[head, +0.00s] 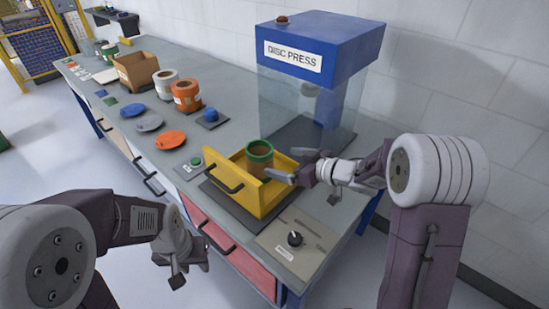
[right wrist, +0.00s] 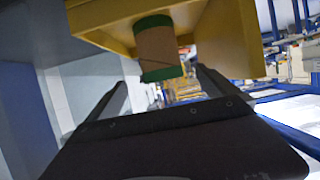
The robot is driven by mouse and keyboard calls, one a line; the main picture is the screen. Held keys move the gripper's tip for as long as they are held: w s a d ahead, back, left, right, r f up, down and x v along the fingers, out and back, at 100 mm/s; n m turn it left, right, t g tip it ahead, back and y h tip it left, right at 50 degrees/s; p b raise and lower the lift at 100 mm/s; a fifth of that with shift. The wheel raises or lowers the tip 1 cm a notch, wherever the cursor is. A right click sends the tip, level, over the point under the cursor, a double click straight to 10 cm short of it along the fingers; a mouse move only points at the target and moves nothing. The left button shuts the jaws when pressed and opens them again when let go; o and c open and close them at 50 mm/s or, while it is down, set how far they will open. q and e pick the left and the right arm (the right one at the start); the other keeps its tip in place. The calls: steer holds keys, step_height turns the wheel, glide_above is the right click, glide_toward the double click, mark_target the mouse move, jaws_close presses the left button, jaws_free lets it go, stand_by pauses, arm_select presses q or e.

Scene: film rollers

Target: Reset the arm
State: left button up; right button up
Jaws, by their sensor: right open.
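My right gripper (head: 290,165) is open, with its two fingers spread at the right side of a yellow tray (head: 226,172). A brown roll with a green rim (head: 260,154) stands in the tray. In the right wrist view the roll (right wrist: 158,48) appears above the gap between my fingertips (right wrist: 160,88), and nothing is seen held there. The yellow tray (right wrist: 226,38) fills the top of that view. My left gripper (head: 178,275) hangs low in front of the bench, apart from everything; its jaws are too small to read.
The blue disc press (head: 330,40) stands behind the tray. A black knob (head: 295,238) sits at the bench's near end, and a green button (head: 195,161) left of the tray. An orange roll (head: 186,95), white roll (head: 166,85) and cardboard box (head: 136,70) stand farther back.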

steer(key=shift+s+d+r, duration=0.1)
steer(key=shift+s+d, duration=0.1)
stand_by(0.3)
step_height(320, 180, up, 10)
steer(key=a+t+p, duration=0.1)
steer(key=a+p, duration=0.1)
steer(key=p, duration=0.4)
steer(key=s+d+f+m+g+h+p, duration=0.25)
steer(key=s+d+f+m+h, duration=0.25)
steer(key=s+d+m+h, duration=0.5)
steer(key=s+d+f+g, duration=0.2)
steer(key=s+f+g, duration=0.5)
steer(key=s, duration=0.6)
steer(key=shift+s+f+n+y, duration=0.3)
steer(key=shift+f+n, duration=0.1)
